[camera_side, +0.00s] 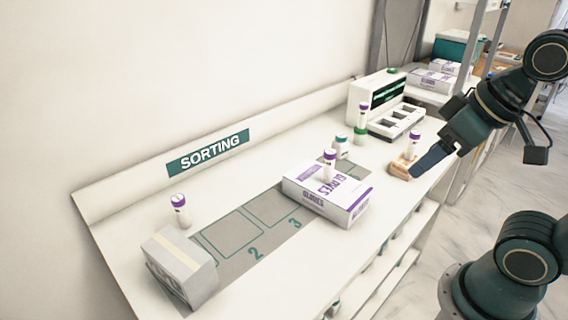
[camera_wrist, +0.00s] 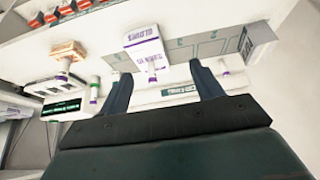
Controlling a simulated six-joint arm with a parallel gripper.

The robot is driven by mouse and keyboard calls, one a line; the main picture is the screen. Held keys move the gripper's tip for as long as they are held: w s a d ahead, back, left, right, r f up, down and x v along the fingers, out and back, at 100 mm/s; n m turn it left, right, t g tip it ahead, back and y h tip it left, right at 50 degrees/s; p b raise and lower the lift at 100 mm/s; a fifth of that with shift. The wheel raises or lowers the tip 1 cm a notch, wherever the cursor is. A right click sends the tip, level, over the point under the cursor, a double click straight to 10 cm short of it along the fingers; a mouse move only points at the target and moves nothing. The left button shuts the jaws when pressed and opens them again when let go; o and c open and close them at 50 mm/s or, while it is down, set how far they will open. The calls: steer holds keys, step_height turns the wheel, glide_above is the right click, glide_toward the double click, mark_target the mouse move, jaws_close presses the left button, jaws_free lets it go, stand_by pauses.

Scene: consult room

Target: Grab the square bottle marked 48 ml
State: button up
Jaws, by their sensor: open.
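No 48 ml marking can be read in either view. A short white bottle with a teal cap (camera_side: 341,148) stands behind the gloves box in the side view; I cannot tell whether it is square, and its lower part is partly hidden. My gripper (camera_side: 417,172) is at the right of the bench, in front of the wooden rack and apart from the bottle. In the wrist view my gripper (camera_wrist: 160,70) has its two dark fingers spread with nothing held between them; the gloves box and a purple-capped tube show beyond the gap.
The gloves box (camera_side: 327,194) has a purple-capped tube (camera_side: 330,165) upright at it. The numbered mat (camera_side: 245,237) has clear squares.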

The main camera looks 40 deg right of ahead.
steer(key=shift+w+r, duration=0.1)
steer(key=w+d+r+n+g, duration=0.1)
steer(key=w+d+r+n, duration=0.1)
steer(key=w, duration=0.3)
steer(key=w+d+r+n, duration=0.2)
steer(key=w, duration=0.3)
steer(key=n+g, duration=0.5)
steer(key=n, duration=0.8)
glide_above(343, 135)
step_height(343, 135, down, 15)
steer(key=shift+w+r, duration=0.1)
steer(key=shift+r, duration=0.1)
steer(key=shift+f, duration=4.35)
steer(key=shift+f, duration=0.1)
